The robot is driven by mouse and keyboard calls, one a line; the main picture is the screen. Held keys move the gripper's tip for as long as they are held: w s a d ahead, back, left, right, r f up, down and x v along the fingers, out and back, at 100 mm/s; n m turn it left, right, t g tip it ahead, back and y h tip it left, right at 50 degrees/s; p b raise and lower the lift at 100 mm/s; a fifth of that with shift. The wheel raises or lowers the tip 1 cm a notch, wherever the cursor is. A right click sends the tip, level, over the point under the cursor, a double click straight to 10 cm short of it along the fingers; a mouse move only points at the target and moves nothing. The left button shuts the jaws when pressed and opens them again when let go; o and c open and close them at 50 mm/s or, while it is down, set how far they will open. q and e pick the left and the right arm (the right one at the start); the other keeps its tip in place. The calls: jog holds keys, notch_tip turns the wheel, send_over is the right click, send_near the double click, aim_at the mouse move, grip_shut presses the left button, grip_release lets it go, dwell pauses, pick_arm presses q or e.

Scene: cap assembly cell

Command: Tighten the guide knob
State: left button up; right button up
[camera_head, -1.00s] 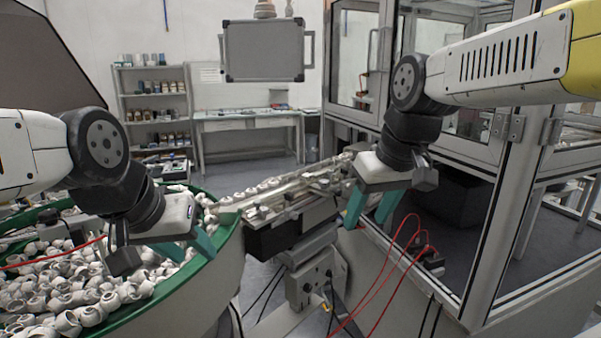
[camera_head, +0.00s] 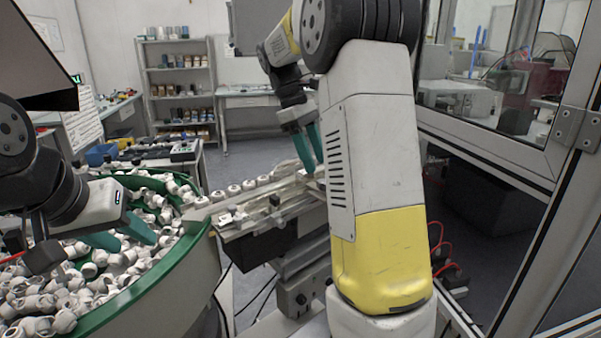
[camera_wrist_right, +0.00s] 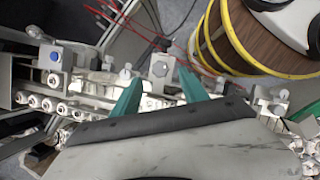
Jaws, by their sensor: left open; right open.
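The guide rail (camera_head: 245,215) runs from the bowl's rim towards the right, with a row of white caps along its far side. A small dark knob (camera_head: 275,200) stands on its near part. In the right wrist view several knobs show, including a round metal one (camera_wrist_right: 160,68) and a blue-faced one (camera_wrist_right: 53,80); I cannot tell which is the guide knob. My right gripper (camera_head: 313,165) is open over the rail's far part. In its wrist view the teal fingers (camera_wrist_right: 161,76) straddle the metal knob's area, apparently without contact. My left gripper (camera_head: 136,243) is open and empty above the bowl.
A green-rimmed bowl (camera_head: 190,231) full of white caps stands at the left. A glass-panelled metal enclosure (camera_head: 520,170) stands close on the right. Red cables (camera_wrist_right: 130,20) run near the rail. My right arm hides the rail's right end in the head view.

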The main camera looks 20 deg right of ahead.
aim_at(323, 181)
jog(key=shift+x, duration=2.4)
jog(key=shift+c, duration=0.4)
grip_shut()
